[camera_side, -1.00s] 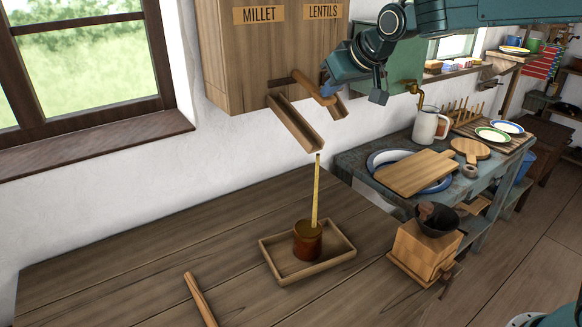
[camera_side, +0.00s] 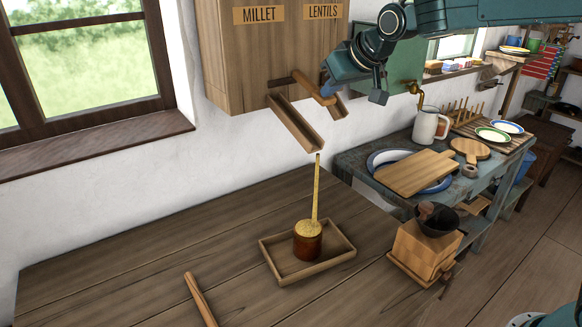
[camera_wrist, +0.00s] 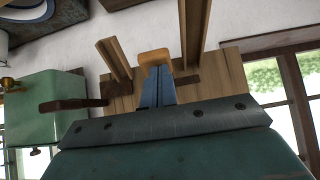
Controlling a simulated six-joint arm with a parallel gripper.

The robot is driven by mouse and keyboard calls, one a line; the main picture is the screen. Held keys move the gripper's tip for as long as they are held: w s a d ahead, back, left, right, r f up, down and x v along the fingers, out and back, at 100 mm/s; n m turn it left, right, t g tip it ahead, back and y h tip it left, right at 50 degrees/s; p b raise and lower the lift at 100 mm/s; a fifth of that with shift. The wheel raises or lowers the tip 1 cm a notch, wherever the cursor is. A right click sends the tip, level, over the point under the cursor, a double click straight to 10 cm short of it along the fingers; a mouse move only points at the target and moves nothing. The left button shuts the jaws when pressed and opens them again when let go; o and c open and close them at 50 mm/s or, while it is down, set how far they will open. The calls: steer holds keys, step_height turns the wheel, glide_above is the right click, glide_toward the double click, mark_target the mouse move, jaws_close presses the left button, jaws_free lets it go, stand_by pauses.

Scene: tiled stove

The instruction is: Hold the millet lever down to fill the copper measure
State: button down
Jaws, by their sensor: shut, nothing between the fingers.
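The copper measure (camera_side: 308,245) stands upright in a shallow wooden tray (camera_side: 287,279) on the table. A thin yellow stream of millet (camera_side: 316,190) falls from below the lip of the millet chute (camera_side: 296,124) into it. Yellow grain (camera_side: 308,228) shows heaped at the measure's rim. The wooden millet lever (camera_side: 312,86) slopes downward at the front of the dispenser. My gripper (camera_side: 328,89) is shut and empty, with its blue fingertips at the lever's end. In the wrist view, the shut fingers (camera_wrist: 157,84) are against the rounded lever end (camera_wrist: 154,57).
The dispenser box (camera_side: 235,60) on the wall bears MILLET and LENTILS labels. The lentils chute (camera_side: 340,107) is beside my gripper. A grinder (camera_side: 424,250) stands right of the tray, and a wooden stick (camera_side: 200,299) lies in front. The table's left part is clear.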

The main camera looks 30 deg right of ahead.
steer(key=shift+s+f, duration=0.1)
steer(key=shift+f, duration=0.4)
steer(key=v, duration=1.3)
steer(key=shift+s+r, duration=0.2)
steer(key=shift+r, duration=0.1)
